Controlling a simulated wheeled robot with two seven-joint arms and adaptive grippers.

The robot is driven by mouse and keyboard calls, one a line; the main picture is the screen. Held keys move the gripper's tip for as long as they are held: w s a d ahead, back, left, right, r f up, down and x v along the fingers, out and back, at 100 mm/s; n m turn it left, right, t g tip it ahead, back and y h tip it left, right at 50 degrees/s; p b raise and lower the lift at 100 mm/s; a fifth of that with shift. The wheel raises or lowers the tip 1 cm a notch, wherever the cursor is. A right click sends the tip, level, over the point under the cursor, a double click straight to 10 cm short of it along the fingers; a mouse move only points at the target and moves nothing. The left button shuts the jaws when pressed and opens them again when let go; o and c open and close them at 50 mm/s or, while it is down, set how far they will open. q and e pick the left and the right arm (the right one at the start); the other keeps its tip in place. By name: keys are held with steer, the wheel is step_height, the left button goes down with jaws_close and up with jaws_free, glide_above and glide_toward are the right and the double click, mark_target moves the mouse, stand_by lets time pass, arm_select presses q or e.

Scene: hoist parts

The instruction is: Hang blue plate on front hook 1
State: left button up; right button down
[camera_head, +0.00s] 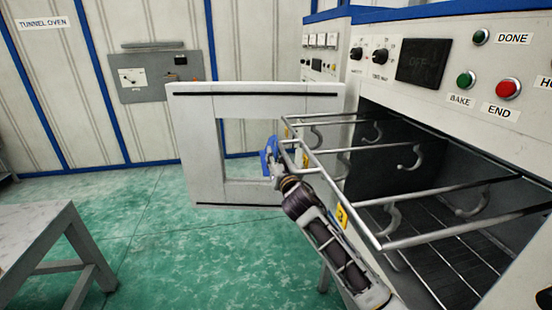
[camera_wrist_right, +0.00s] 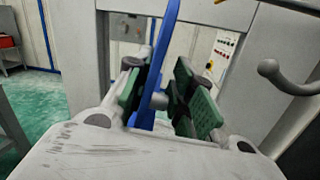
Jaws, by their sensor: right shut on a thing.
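The blue plate (camera_head: 268,154) is small in the head view, just left of the rack's far left corner. In the right wrist view the plate (camera_wrist_right: 163,50) is seen nearly edge-on, upright between green finger pads. My right gripper (camera_head: 276,174) is shut on the plate; its fingers also show in the right wrist view (camera_wrist_right: 160,98). Metal hooks hang from the rack (camera_head: 345,207): one (camera_head: 318,136) is at its far left, just right of the plate and apart from it. A hook (camera_wrist_right: 284,78) shows at right in the right wrist view. My left gripper is out of view.
The rack sticks out of the open oven (camera_head: 430,85); other hooks (camera_head: 412,160) hang further right. A yellow tag marked 3 (camera_head: 341,217) sits on its front bar. The open oven door frame (camera_head: 195,150) stands behind the plate. A grey table (camera_head: 40,235) is at lower left.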

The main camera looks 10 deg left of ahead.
steer(key=shift+w+d+r, duration=0.15)
steer(key=shift+d, duration=0.35)
steer(key=shift+w+d, duration=0.25)
steer(key=shift+d, duration=0.4)
steer(key=shift+w+d, duration=0.1)
steer(key=shift+d, duration=0.2)
steer(key=shift+w+d+y, duration=0.1)
steer(key=shift+d+y, duration=0.2)
steer(key=shift+d, duration=0.05)
steer(key=shift+w+d+f, duration=0.2)
steer(key=shift+d+f, duration=0.05)
steer(key=shift+d, duration=0.35)
steer(key=shift+w+d, duration=0.1)
steer(key=shift+d, duration=0.25)
steer(key=shift+w+d+f+m, duration=0.15)
steer(key=shift+d+m, duration=0.15)
steer(key=shift+d, duration=0.2)
steer(key=shift+d, duration=0.1)
steer(key=shift+w+d, duration=0.15)
steer(key=shift+d, duration=0.15)
